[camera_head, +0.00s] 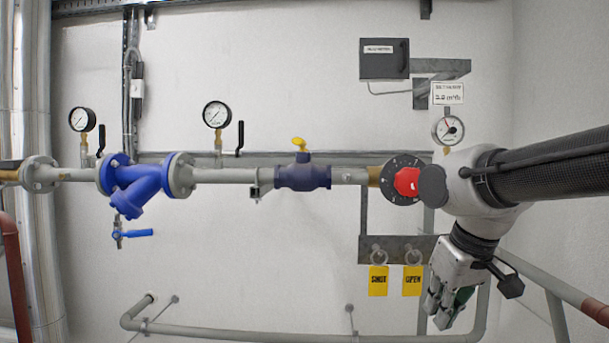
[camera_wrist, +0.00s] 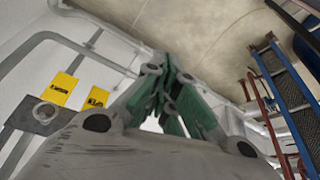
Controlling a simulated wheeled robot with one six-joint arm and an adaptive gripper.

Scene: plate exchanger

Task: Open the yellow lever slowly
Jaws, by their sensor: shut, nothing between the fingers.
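The yellow lever (camera_head: 299,143) sits on top of a dark blue valve body (camera_head: 303,177) in the horizontal pipe, near the middle of the head view. It looks short from here, as if seen nearly end-on; its exact angle is hard to tell. My gripper (camera_head: 440,318) hangs low at the right in the head view, well below and right of the lever and apart from it. In the wrist view my gripper (camera_wrist: 170,100) has its green-padded fingers together with nothing between them. The lever is not in the wrist view.
Yellow SHUT (camera_head: 378,281) and OPEN (camera_head: 412,281) tags hang under the pipe. A red knob (camera_head: 407,182) is beside my arm. Left along the pipe are a blue strainer (camera_head: 137,183) and gauges (camera_head: 216,115). A lower grey pipe (camera_head: 240,332) runs near my gripper.

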